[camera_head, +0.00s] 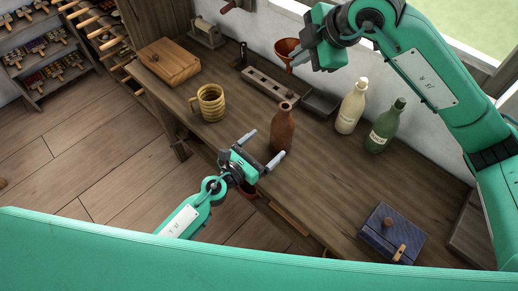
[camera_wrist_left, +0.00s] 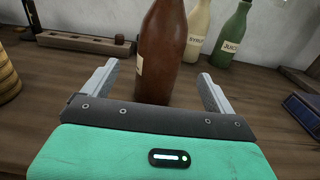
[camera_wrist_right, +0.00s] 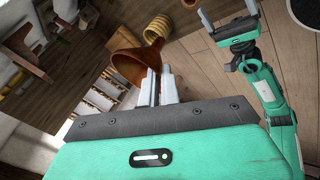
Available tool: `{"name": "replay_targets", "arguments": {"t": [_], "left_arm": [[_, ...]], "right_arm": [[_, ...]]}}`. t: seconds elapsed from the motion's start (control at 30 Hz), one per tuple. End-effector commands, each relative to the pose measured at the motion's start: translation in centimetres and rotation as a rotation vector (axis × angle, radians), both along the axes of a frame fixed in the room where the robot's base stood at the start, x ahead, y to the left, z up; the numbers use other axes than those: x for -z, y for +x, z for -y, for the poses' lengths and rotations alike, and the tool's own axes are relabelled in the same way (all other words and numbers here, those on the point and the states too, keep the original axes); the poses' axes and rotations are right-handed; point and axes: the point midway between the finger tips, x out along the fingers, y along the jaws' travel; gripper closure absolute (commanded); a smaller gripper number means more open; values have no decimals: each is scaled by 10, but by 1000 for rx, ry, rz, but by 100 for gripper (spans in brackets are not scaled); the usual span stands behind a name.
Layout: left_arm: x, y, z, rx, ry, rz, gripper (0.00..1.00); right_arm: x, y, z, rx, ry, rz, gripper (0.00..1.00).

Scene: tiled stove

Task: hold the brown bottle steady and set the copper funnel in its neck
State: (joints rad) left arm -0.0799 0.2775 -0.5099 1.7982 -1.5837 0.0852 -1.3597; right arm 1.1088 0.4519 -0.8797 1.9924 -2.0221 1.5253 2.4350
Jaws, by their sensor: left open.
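The brown bottle (camera_head: 283,128) stands upright near the bench's front edge. My left gripper (camera_head: 265,147) is open at the bottle's lower part. In the left wrist view the bottle (camera_wrist_left: 163,45) shows between the two spread fingers, with space on both sides; I see no contact. The copper funnel (camera_head: 287,46) is up near the back wall, mouth upward and spout down, away from the bottle. My right gripper (camera_head: 301,57) is shut on the funnel's side. The right wrist view shows the funnel (camera_wrist_right: 128,68) at the closely set fingertips.
A cream bottle (camera_head: 351,108) and a green bottle (camera_head: 386,127) stand right of the brown bottle. A ribbed mug (camera_head: 210,103) stands left. Behind are a wooden rack (camera_head: 270,84) and a dark tray (camera_head: 320,103). A blue box (camera_head: 391,232) lies at the front right.

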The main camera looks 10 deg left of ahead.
Motion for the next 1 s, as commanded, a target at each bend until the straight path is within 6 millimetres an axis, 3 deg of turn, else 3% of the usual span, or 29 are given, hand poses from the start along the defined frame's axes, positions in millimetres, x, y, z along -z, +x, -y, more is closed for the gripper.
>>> {"name": "replay_targets", "arguments": {"t": [0.5, 0.7, 1.0], "left_arm": [[-1, 70, 50, 0, -2, -2, 10], [0, 81, 59, 0, -2, -2, 10], [0, 83, 60, 0, -2, -3, 10]], "right_arm": [[0, 0, 0, 0, 0, 0, 100], [0, 0, 0, 0, 0, 0, 100], [0, 0, 0, 0, 0, 0, 100]]}}
